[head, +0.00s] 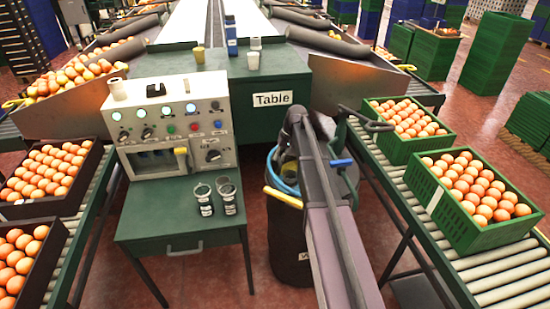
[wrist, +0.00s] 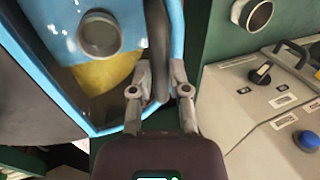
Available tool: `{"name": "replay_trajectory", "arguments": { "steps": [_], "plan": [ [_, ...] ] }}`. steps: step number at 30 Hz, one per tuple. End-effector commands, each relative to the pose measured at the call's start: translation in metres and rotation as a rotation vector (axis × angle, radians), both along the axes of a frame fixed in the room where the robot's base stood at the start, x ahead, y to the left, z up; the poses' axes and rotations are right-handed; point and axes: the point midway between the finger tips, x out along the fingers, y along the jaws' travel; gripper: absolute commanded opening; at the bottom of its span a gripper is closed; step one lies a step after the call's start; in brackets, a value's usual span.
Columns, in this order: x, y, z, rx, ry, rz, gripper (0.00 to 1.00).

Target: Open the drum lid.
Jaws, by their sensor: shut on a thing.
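The dark drum (head: 288,238) stands on the floor right of the control table, with a light blue rim and a yellow handle (head: 283,198) at its front. My arm passes in front of it and hides much of its top. In the wrist view, the blue rim (wrist: 95,130) surrounds an opening with something yellow inside. My gripper (wrist: 160,72) is at the rim's right side, its two fingers on either side of a thin dark strip (wrist: 157,50), which seems to be part of the drum lid. The rest of the lid cannot be made out clearly.
The control panel (head: 170,118) and green table (head: 185,215) stand close on the left. A roller conveyor (head: 420,215) with green crates of oranges (head: 480,225) is on the right. Small cups stand on the Table-labelled surface behind and on the green table.

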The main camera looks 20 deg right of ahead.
Motion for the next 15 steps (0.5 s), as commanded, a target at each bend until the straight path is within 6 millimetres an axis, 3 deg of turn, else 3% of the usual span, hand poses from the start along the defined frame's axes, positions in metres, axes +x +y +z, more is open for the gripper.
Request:
{"name": "replay_trajectory", "arguments": {
  "steps": [8,15],
  "plan": [
    [-0.002,-0.024,0.024,-0.002,0.001,-0.01,0.0],
    [-0.004,-0.056,0.049,-0.003,0.001,-0.017,0.0]
  ]
}}
